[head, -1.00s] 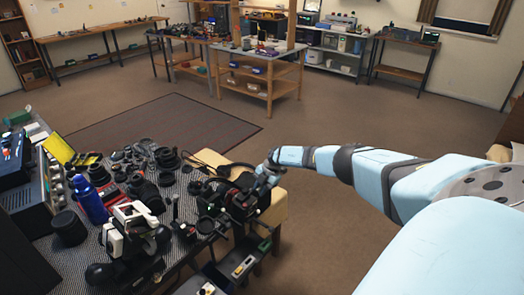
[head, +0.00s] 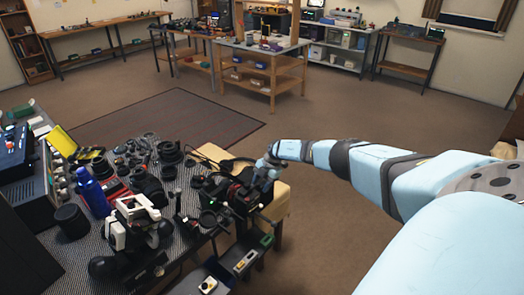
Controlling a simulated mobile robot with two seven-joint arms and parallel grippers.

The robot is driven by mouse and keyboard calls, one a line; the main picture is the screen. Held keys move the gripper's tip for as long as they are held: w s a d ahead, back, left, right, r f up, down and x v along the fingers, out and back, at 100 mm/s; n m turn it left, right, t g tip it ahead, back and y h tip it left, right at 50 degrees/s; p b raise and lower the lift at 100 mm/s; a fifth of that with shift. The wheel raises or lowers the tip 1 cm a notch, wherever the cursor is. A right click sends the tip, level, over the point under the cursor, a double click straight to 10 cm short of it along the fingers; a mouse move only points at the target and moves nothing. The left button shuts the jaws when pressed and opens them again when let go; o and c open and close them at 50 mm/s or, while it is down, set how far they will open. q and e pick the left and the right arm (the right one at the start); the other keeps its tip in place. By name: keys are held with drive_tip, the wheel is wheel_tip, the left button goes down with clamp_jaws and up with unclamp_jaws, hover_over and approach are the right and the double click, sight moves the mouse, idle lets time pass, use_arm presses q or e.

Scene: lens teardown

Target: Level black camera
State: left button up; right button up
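A black camera (head: 240,190) sits at the right end of the crowded workbench, beside and partly over a tan block (head: 276,203). Its outline merges with other dark parts around it, so I cannot tell exactly how it is tilted. My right gripper (head: 266,168) reaches in from the right and is at the camera's upper right side. Its fingers are small and hidden against the dark body, so I cannot see whether they are shut on it. My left gripper is not in view.
The perforated bench top holds several dark lens parts, a blue bottle (head: 92,196), a black cylinder (head: 72,221) and a white-and-black device (head: 132,222). An open drawer (head: 232,268) with small items is below the front edge.

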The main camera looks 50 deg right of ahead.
drive_tip(key=shift+s+d+r, duration=0.1)
drive_tip(key=shift+d+r, duration=0.1)
drive_tip(key=shift+r, duration=0.05)
drive_tip(key=v, duration=1.3)
drive_tip(key=shift+r+p, duration=0.15)
drive_tip(key=shift+p, duration=0.2)
